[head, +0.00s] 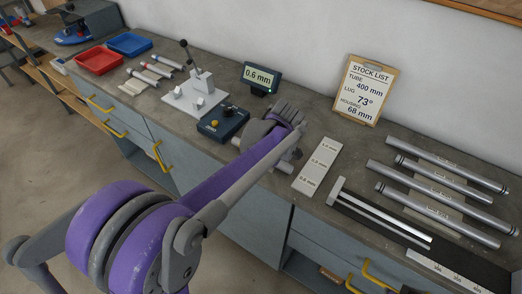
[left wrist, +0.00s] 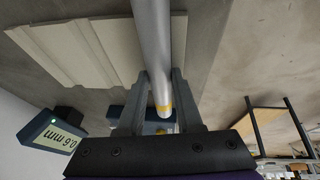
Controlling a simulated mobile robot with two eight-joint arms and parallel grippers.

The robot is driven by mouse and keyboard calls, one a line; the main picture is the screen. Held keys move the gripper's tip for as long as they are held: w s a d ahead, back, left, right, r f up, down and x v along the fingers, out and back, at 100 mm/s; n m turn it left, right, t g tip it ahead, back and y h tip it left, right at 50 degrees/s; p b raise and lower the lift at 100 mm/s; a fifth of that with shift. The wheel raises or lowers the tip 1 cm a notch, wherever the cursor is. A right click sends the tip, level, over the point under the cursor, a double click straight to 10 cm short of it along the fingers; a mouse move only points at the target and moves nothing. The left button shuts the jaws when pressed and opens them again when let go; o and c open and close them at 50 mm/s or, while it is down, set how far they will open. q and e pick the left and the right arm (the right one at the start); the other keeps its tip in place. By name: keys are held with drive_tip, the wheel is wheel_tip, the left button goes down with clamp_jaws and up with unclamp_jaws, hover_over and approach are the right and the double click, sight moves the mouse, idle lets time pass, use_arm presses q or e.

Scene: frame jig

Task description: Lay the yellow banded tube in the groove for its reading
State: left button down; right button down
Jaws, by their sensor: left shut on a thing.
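The yellow banded tube (left wrist: 151,45) is a silver tube with a yellow band near one end. In the left wrist view it lies between the fingers of my left gripper (left wrist: 161,78), which is shut on it. In the head view my left gripper (head: 287,122) is over the bench, just left of the pale plate (head: 318,165) with rows marked in mm; the arm hides most of the tube. In the left wrist view a ridged pale plate (left wrist: 85,45) lies behind and left of the tube. The display (head: 262,78) reads 0.6 mm. My right gripper is not in view.
A white lever fixture (head: 195,95) and a blue box (head: 222,123) stand left of the gripper. Banded tubes (head: 160,65) and red and blue trays (head: 97,60) lie farther left. The stock list clipboard (head: 362,90) stands behind. Long silver tubes (head: 440,188) lie at right.

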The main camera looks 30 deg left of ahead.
use_arm(q)
drive_tip(key=c, duration=0.5)
unclamp_jaws()
drive_tip(key=shift+f, duration=0.1)
drive_tip(key=shift+s, duration=0.1)
drive_tip(key=shift+d, duration=0.1)
drive_tip(key=v, duration=1.1)
drive_tip(key=shift+p, duration=0.35)
drive_tip(key=s+d+f+m+t+h, duration=0.2)
drive_tip(key=s+f+m, duration=0.3)
drive_tip(key=s+m, duration=0.3)
drive_tip(key=s+d+f+m+t+h, duration=0.1)
drive_tip(key=s+d+f+m, duration=0.3)
drive_tip(key=s+m, duration=0.5)
wheel_tip(320, 180, down, 2)
drive_tip(key=shift+s+f+t+h, duration=0.25)
drive_tip(key=shift+s+t+h, duration=0.15)
drive_tip(key=shift+s+h, duration=0.3)
